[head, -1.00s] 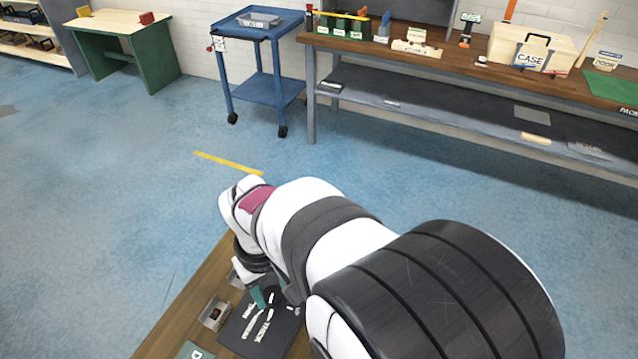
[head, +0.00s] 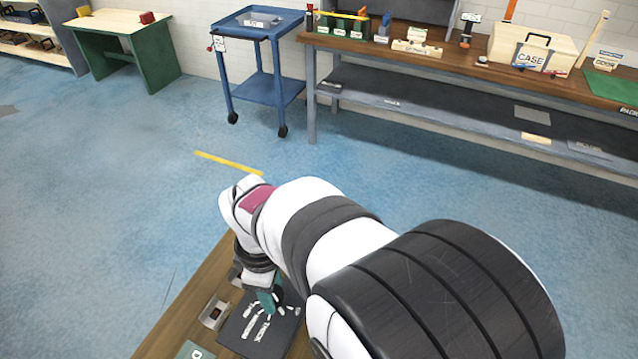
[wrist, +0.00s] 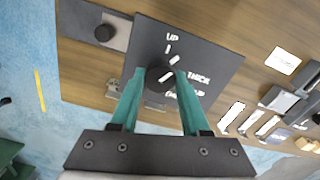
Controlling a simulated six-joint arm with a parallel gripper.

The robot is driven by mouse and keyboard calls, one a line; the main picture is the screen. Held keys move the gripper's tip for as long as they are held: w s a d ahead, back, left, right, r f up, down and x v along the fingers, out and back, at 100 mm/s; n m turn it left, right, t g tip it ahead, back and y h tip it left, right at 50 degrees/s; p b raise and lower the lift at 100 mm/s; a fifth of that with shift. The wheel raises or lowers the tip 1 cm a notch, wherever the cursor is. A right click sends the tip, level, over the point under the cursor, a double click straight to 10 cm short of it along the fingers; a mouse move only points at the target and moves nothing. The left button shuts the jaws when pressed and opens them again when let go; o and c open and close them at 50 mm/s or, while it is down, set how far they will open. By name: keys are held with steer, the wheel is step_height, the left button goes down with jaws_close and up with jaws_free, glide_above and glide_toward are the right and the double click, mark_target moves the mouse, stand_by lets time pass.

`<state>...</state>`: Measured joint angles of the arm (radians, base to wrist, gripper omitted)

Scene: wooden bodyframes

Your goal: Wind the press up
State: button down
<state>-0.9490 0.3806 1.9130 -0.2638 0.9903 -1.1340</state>
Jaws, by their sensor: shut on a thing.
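A dark panel (wrist: 203,40) lies on the wooden bench, with white marks and the words UP and THICK on it. A round black knob (wrist: 158,78) stands on the panel. My gripper (wrist: 160,80), with green fingers, is shut on this knob from both sides. In the head view my gripper (head: 268,298) is low over the same panel (head: 250,337), mostly behind my arm. Part of the lettering is hidden by the fingers. No press body can be made out with certainty.
A metal bracket (head: 214,313) sits left of the panel. A grey plate with a black knob (wrist: 104,32) is beside the panel. Several grey blocks and white-marked slots (wrist: 268,125) lie to the right in the wrist view. Blue floor surrounds the bench (head: 180,318).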

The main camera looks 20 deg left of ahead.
steer(key=n, duration=0.5)
steer(key=shift+n, duration=0.7)
steer(key=shift+c, duration=1.9)
jaws_free()
step_height(320, 180, up, 16)
steer(key=shift+f, duration=0.1)
